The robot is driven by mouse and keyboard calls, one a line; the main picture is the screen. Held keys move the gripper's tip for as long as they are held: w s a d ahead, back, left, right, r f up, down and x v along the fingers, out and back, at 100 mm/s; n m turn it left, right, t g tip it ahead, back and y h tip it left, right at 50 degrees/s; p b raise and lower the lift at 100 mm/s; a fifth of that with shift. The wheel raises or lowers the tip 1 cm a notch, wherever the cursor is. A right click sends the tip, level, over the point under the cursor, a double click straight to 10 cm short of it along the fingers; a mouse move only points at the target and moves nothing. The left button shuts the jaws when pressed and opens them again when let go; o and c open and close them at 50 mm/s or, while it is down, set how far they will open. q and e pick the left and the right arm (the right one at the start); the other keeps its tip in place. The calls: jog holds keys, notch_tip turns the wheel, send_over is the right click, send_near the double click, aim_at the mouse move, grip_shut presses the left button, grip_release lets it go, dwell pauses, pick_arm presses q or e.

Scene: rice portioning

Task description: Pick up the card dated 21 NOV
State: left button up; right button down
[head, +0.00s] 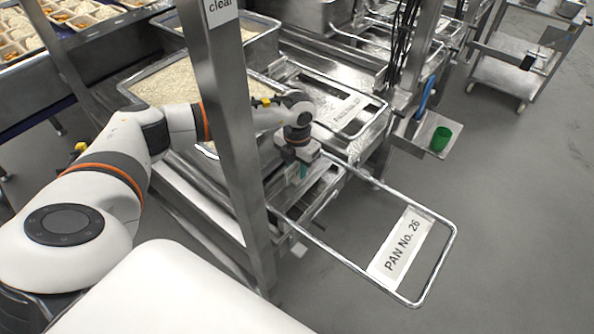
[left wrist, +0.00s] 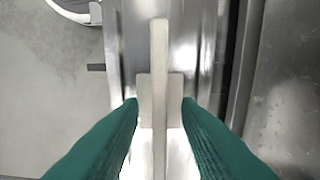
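No card with a readable 21 NOV date shows in either view. My left gripper (head: 301,172) points down over the metal frame beside the rice pans in the head view. In the left wrist view its two green fingers (left wrist: 161,103) are apart. A pale narrow upright strip with a wider plate (left wrist: 159,60) shows between and beyond the fingertips. I cannot tell whether this is a card seen edge-on, nor whether the fingers touch it. My right gripper is not in view.
A metal post (head: 236,130) stands in front of my left arm. A wire frame with a PAN No. 26 label (head: 400,250) juts out to the right. A rice pan (head: 185,80) lies behind the arm. A green cup (head: 440,139) stands on a small shelf.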

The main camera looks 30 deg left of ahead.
pick_arm(q)
jog(key=shift+f, duration=0.2)
dwell(0.3)
grip_shut()
